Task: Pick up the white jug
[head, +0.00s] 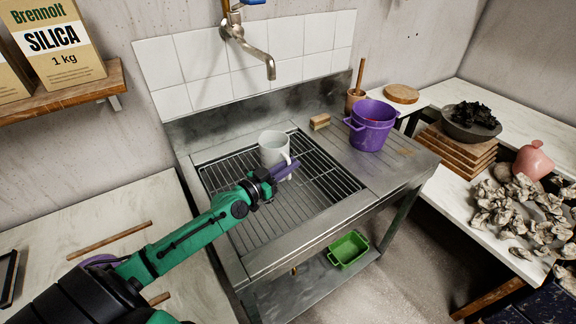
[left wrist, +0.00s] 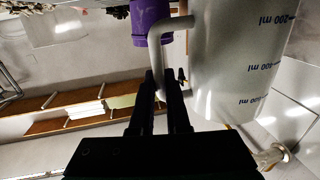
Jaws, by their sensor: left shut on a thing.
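The white jug (head: 273,147) is upright over the wire rack of the sink. It also shows in the left wrist view (left wrist: 235,60), large and close, with blue volume marks, upside down in that picture. My left gripper (head: 286,170) is at the jug's handle side, in front of the jug. In the left wrist view its dark fingers (left wrist: 165,88) are shut on the handle. I cannot tell whether the jug's base touches the rack. My right gripper is not in view.
A tap (head: 258,52) hangs over the sink behind the jug. A purple pot (head: 370,127) and a small brush block (head: 319,121) stand on the drainboard (head: 375,165) to the right. A green basin (head: 348,249) sits on the shelf below. The rack's front part is clear.

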